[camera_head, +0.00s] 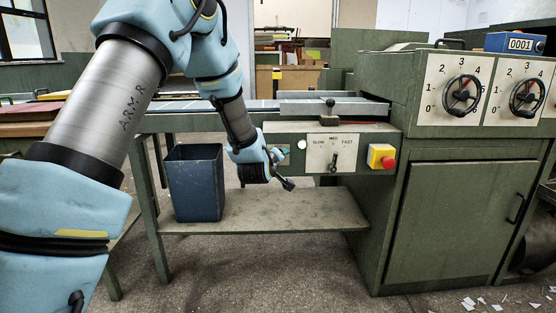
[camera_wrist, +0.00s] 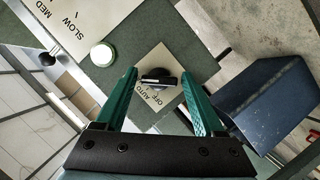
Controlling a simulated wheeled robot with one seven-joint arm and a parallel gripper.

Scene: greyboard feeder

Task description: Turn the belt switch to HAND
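The belt switch (camera_wrist: 158,77) is a black knob on a pale square plate in the wrist view. The plate (camera_wrist: 150,62) carries the words OFF and AUTO; I cannot make out HAND. A pale mark on the knob lies nearly level in the picture. My gripper (camera_wrist: 159,88) is open, with one green finger on each side of the knob in the picture and a gap at both sides. I cannot tell whether the fingertips reach past the knob's face. In the head view my gripper (camera_head: 286,182) is in front of the panel, and my wrist mostly hides the switch.
Right of the switch are a white round button (camera_head: 301,145), the SLOW-MED-FAST lever plate (camera_head: 320,150) and a red stop button (camera_head: 389,162) on a yellow box. A blue bin (camera_head: 195,185) stands on the shelf (camera_head: 270,212), left of my gripper. Green cabinet (camera_head: 450,215) at right.

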